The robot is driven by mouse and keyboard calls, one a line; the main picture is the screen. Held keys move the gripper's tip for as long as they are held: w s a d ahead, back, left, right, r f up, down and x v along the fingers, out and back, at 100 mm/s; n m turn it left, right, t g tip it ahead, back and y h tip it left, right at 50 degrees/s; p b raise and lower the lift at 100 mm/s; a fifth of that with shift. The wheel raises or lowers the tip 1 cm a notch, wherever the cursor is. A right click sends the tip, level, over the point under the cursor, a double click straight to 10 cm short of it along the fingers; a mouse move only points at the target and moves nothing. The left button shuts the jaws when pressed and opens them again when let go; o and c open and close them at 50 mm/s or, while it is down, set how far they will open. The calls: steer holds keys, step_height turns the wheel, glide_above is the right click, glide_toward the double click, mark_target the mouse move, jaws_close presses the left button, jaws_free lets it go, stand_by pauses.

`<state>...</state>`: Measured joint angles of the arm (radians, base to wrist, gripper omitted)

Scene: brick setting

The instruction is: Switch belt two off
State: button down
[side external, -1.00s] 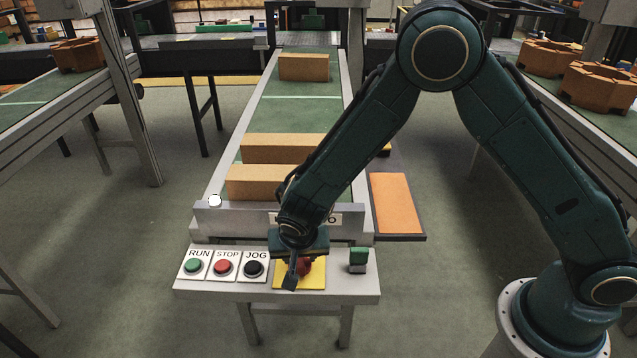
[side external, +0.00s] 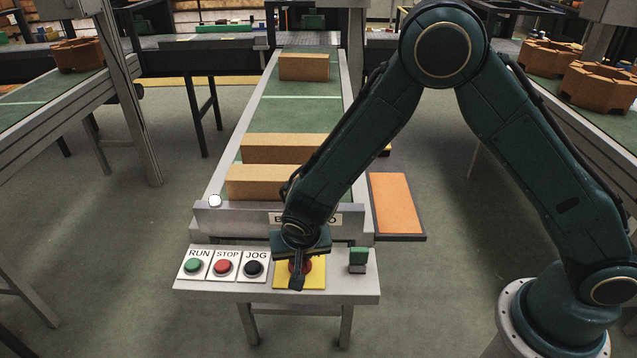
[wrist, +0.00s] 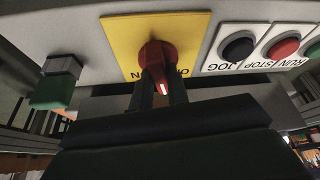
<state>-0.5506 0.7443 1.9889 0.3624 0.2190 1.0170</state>
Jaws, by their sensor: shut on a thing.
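The red rotary knob (wrist: 157,62) sits on a yellow plate (wrist: 118,33) with upside-down lettering, partly hidden by my gripper. In the wrist view my gripper (wrist: 163,88) has its two dark fingers on either side of the knob and is shut on it. A white pointer mark on the knob faces my gripper. In the side view my gripper (side external: 298,272) reaches down over the yellow plate (side external: 316,274) and covers most of the red knob (side external: 301,266). The belt (side external: 292,112) carries several tan bricks (side external: 266,181).
Left of the plate are the green RUN (side external: 193,265), red STOP (side external: 222,266) and black JOG (side external: 253,268) buttons. A green switch (side external: 358,257) stands to its right. Behind is the partly covered belt sign (side external: 333,219). An orange pad (side external: 396,203) lies to the right.

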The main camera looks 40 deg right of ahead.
steer(key=n+y, duration=0.1)
steer(key=n, duration=0.2)
steer(key=shift+d+t, duration=0.15)
steer(key=shift+t, duration=0.15)
steer(key=shift+n+y, duration=0.8)
steer(key=shift+n, duration=1)
steer(key=c, duration=1.4)
jaws_free()
steer(key=shift+o, duration=0.2)
steer(key=v, duration=1.4)
steer(key=shift+d, duration=0.1)
